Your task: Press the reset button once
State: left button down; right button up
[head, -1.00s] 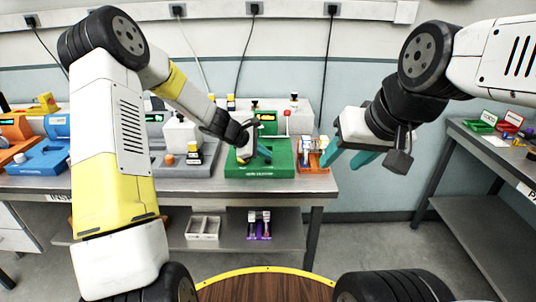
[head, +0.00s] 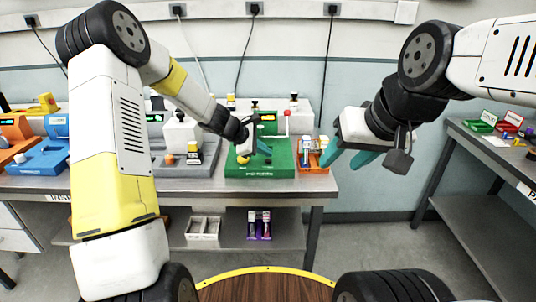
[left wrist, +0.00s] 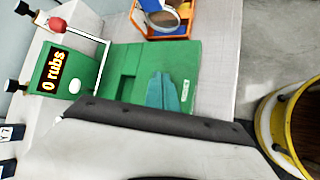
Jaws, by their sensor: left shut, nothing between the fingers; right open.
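The green station (head: 281,169) stands on the bench in the head view, with a lit display (head: 267,117). In the left wrist view the same green station (left wrist: 125,60) has a display (left wrist: 54,70) reading "0 rubs". A white round part (left wrist: 75,85) sits beside the display; I cannot tell for sure whether it is the reset button. My left gripper (head: 264,150) is shut and empty over the green base; its teal fingertips (left wrist: 163,90) show in the left wrist view. Contact with the base cannot be told. My right gripper (head: 350,159) is open and empty, right of the station.
An orange tray (head: 313,160) with small items is close to the station's right. A grey station (head: 185,165) is on its left. A red-tipped lever (left wrist: 57,24) rises near the display. Open floor lies between the bench and the right table (head: 500,152).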

aim_at(265, 161)
pick_arm(q)
jog(key=shift+r, duration=2.5)
jog(key=s+a+r+m+y, duration=0.1)
jog(key=s+a+r+m, duration=0.1)
jog(key=s+r+m, duration=0.45)
jog(key=s+a+r+m+y, duration=0.1)
jog(key=s+a+r+m, duration=0.2)
jog(key=s+r, duration=0.6)
jog(key=s+a+m+y, duration=0.1)
jog(key=s+a+m, duration=0.2)
jog(key=s, duration=0.7)
jog(key=s+a+m+y, duration=0.2)
jog(key=s+a+m, duration=0.2)
jog(key=s, duration=0.5)
jog(key=shift+s+a+f+t, duration=0.35)
jog(key=shift+a+t, duration=0.05)
jog(key=shift+a, duration=0.3)
